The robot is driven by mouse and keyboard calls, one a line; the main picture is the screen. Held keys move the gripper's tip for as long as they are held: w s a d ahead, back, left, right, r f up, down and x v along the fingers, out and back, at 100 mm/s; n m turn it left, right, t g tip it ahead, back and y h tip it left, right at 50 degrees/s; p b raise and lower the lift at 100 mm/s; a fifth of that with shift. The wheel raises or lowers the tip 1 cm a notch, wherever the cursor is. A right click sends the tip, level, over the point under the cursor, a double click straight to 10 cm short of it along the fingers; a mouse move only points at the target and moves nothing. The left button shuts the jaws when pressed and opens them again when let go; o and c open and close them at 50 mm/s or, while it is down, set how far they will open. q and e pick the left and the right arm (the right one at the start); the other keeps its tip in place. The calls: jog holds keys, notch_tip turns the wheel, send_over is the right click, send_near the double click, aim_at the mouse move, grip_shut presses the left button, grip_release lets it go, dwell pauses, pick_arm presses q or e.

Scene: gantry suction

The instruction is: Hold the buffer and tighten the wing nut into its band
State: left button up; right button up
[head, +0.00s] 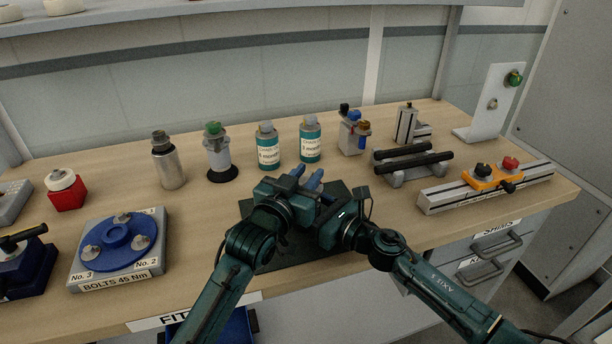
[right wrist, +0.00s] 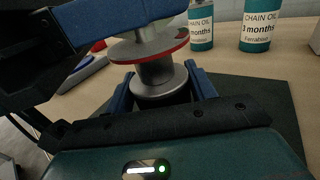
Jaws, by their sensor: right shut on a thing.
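The buffer (right wrist: 162,78), a grey spool-shaped piece with a dark middle, stands between the blue fingers of my right gripper (right wrist: 162,92), which is shut on it. A red band (right wrist: 176,47) runs along the rim of its upper disc. Silver metal, seemingly part of the wing nut (right wrist: 140,36), shows above the disc, mostly hidden. A blue finger of my left gripper (head: 292,181) crosses over it in the right wrist view; its other finger is not clear there. In the head view both grippers meet above the dark mat, and they hide the buffer and nut.
The dark mat (head: 262,258) lies under my grippers. Chain oil bottles (head: 268,150) and a green-capped bottle (head: 217,152) stand just behind. A blue disc fixture (head: 118,243) is left; a rail with an orange slide (head: 487,182) is right. Bare wood lies between mat and rail.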

pick_arm(q)
grip_shut()
jog(key=shift+h, duration=0.3)
jog(key=shift+m+g+h, duration=0.9)
jog(key=shift+m+h, duration=0.2)
jog(key=shift+h, duration=0.1)
jog(key=shift+o, duration=0.7)
grip_release()
jog(key=shift+s, duration=0.1)
jog(key=v, duration=1.2)
